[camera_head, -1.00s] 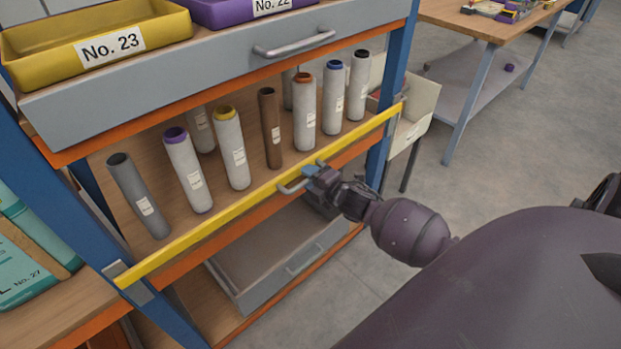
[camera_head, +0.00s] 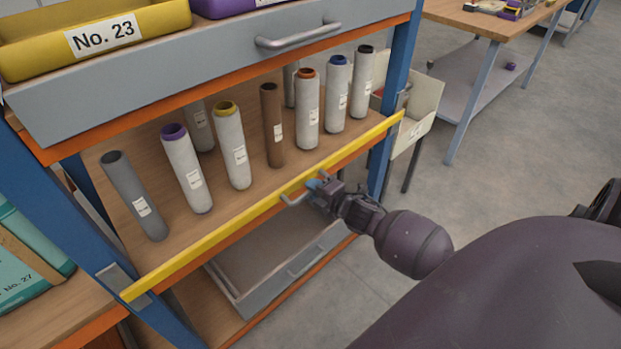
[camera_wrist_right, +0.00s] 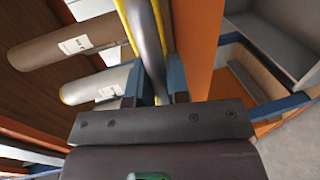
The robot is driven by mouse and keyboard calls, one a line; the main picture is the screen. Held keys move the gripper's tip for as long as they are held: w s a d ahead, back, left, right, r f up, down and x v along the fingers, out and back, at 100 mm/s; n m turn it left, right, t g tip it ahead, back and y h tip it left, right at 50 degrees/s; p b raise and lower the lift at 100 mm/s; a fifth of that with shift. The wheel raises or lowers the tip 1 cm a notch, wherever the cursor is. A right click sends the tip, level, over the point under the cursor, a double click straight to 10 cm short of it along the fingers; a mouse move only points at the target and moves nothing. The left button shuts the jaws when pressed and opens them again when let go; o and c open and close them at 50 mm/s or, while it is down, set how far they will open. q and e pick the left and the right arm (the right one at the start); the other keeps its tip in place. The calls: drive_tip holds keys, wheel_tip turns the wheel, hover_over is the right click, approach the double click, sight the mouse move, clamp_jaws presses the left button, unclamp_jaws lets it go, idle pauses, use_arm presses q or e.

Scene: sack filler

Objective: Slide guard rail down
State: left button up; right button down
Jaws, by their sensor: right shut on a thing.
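The yellow guard rail (camera_head: 240,222) runs across the front of the shelf that holds the tubes, between brackets on the blue posts. It sits low, close to the shelf's front edge. A grey bar handle (camera_head: 296,200) sticks out from its middle. My right gripper (camera_head: 317,187) is shut on the handle. In the right wrist view the handle (camera_wrist_right: 146,45) runs between the two blue fingertips (camera_wrist_right: 155,85), with the yellow rail beside it. My left gripper is in neither view.
Several tubes stand on the shelf behind the rail, among them a brown one (camera_head: 272,125) and a grey one (camera_head: 135,196). A grey drawer (camera_head: 215,68) with a handle is above. An open grey drawer (camera_head: 270,290) is below. A table (camera_head: 480,25) stands at the back right.

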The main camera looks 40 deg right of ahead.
wheel_tip(320, 180, down, 5)
drive_tip(key=shift+s+f+b, duration=0.1)
drive_tip(key=shift+s+b, duration=0.05)
drive_tip(key=shift+b, duration=0.75)
drive_tip(key=c, duration=1.1)
unclamp_jaws()
drive_tip(key=shift+f, duration=0.1)
drive_tip(key=shift+r, duration=0.2)
